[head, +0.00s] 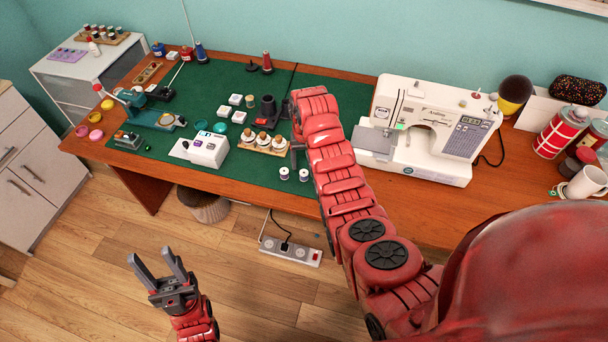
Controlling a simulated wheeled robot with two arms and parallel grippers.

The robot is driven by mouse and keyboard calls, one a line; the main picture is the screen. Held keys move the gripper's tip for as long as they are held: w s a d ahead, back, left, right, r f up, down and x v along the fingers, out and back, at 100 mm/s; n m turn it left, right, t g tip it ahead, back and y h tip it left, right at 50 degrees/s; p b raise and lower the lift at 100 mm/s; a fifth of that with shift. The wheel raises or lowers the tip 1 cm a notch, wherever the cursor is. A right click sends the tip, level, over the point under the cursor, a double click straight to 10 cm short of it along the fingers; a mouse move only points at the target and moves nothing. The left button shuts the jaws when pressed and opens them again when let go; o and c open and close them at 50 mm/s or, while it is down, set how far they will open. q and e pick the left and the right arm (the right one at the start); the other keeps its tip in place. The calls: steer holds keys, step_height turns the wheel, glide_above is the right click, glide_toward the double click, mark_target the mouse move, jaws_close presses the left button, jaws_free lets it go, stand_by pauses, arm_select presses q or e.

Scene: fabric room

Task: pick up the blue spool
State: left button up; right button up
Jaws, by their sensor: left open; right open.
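A dark blue spool (200,54) stands upright at the back left of the table on the green mat (215,85). A second, shorter blue item (159,49) stands to its left, with a red one (187,54) between them. My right gripper (291,128) is over the mat near its middle, to the right and in front of the blue spool and well apart from it. It is open, partly hidden by its own arm. My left gripper (158,265) is open and empty, in front of the table over the floor.
A wooden spool holder (264,145), a black cup (268,112) and two white spools (294,174) are near my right gripper. A white device (206,149) stands left of it. A red spool (267,62) stands behind. The sewing machine (430,130) is to the right.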

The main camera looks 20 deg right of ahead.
mark_target(304, 171)
steer(key=shift+a+f+p, duration=0.15)
steer(key=shift+f+p, duration=0.2)
steer(key=shift+f, duration=0.8)
steer(key=shift+a+f+p, duration=0.1)
steer(key=shift+f+p, duration=0.25)
steer(key=shift+f, duration=0.8)
jaws_close()
